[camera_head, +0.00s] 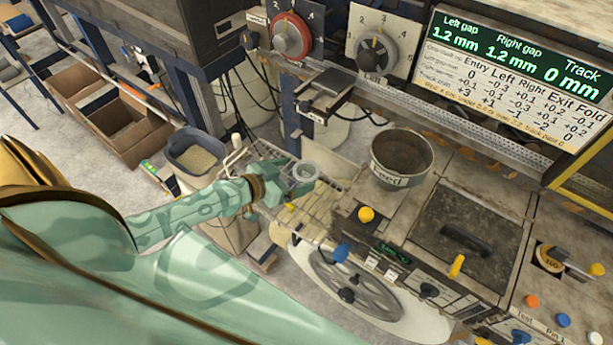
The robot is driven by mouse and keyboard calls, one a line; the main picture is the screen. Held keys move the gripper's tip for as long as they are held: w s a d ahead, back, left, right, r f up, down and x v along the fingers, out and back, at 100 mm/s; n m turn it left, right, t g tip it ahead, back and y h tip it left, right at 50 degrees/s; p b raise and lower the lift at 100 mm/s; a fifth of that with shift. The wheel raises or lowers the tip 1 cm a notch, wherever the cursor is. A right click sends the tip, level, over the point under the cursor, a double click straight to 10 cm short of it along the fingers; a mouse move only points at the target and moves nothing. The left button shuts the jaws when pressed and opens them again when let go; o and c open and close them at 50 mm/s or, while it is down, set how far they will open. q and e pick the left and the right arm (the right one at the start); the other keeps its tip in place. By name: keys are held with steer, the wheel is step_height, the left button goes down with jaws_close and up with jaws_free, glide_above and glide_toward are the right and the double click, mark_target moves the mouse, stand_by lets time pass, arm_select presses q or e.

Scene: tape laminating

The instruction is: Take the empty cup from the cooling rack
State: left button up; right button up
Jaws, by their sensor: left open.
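A small pale grey cup (305,172) shows its round open rim at the cooling rack. The cooling rack (318,212) is a wire grid beside the machine's worktop. My left arm comes in from the left, and my left gripper (286,178) is at the rack, with its fingers open right next to the cup. The gripper partly hides the rack and the cup's near side. I cannot tell whether the fingers touch the cup. My right gripper is not in view.
A larger dark metal pot (401,158) stands on the worktop right of the rack. A hatch with a black handle (466,238), coloured knobs and a display panel (515,70) lie further right. A grey bin (197,152) and cardboard boxes (125,125) stand on the floor at the left.

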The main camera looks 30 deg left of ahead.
mark_target(312, 168)
arm_select(q)
steer(key=x, duration=0.6)
steer(key=shift+a+b, duration=0.1)
steer(key=shift+b, duration=0.25)
steer(key=shift+r, duration=0.1)
steer(key=c, duration=1.1)
